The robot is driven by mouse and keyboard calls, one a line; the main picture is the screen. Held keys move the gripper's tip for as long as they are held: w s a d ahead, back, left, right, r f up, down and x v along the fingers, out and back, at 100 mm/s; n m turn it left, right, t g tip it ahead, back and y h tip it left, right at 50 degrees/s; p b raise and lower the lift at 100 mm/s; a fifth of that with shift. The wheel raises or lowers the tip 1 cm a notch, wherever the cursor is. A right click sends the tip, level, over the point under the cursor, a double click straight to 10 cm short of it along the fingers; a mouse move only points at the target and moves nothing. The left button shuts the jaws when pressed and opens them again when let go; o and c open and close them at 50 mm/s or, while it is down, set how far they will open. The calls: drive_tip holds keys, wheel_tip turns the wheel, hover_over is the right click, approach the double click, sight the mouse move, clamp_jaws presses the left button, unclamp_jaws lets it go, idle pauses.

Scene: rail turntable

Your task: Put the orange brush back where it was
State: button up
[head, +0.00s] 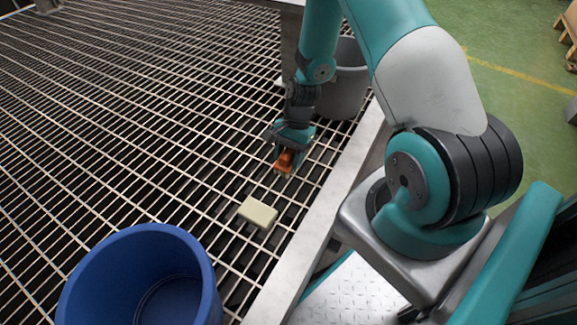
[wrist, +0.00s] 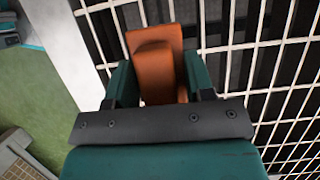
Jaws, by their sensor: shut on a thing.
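The orange brush (head: 285,160) is in my gripper (head: 285,153), over the metal grating (head: 130,110) in the head view. The brush shows again in the wrist view (wrist: 155,60), between the two green fingers of my gripper (wrist: 155,85). The fingers are shut on it. Its lower part is hard to make out, and I cannot tell whether it touches the grating.
A pale yellow block (head: 257,212) lies on the grating nearer the camera. A blue bucket (head: 140,280) stands at the front left, and a grey bin (head: 345,85) stands behind my gripper. A pale metal edge (head: 315,225) bounds the grating on the right.

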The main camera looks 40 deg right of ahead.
sight(289, 164)
wheel_tip(289, 164, down, 3)
drive_tip(key=shift+f+b, duration=0.15)
drive_tip(key=shift+b, duration=0.3)
drive_tip(key=shift+f, duration=0.1)
drive_tip(key=o, duration=0.8)
drive_tip(key=shift+o, duration=0.2)
